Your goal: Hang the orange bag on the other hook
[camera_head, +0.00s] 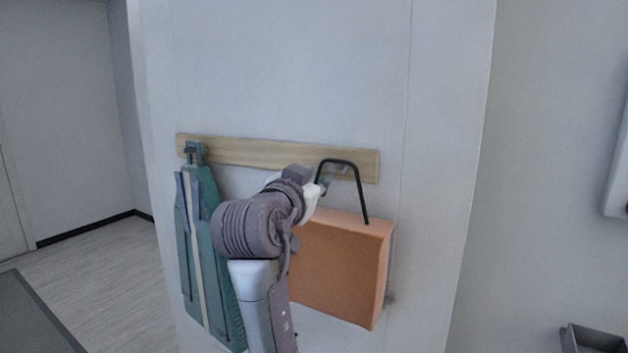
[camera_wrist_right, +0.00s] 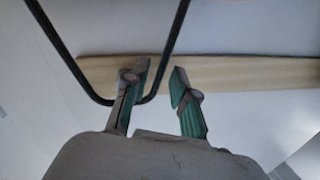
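The orange bag (camera_head: 338,265) is a boxy shape at the right of the wall panel. Its black handle (camera_head: 359,190) stands up in front of the wooden rail (camera_head: 255,153). My right gripper (camera_head: 332,182) is at the handle, partly hidden by my wrist. In the right wrist view, its two green fingertips (camera_wrist_right: 160,80) are apart, and one side of the handle (camera_wrist_right: 174,35) runs between them. The handle's closed end passes by the left finger. The rail (camera_wrist_right: 240,70) lies behind. I cannot make out any hook clearly. My left gripper is not in view.
A long green item (camera_head: 201,250) hangs at the left end of the rail, close beside my right arm. The white panel (camera_head: 290,70) above the rail is clear. A grey tray-like object (camera_head: 594,341) is at the lower right.

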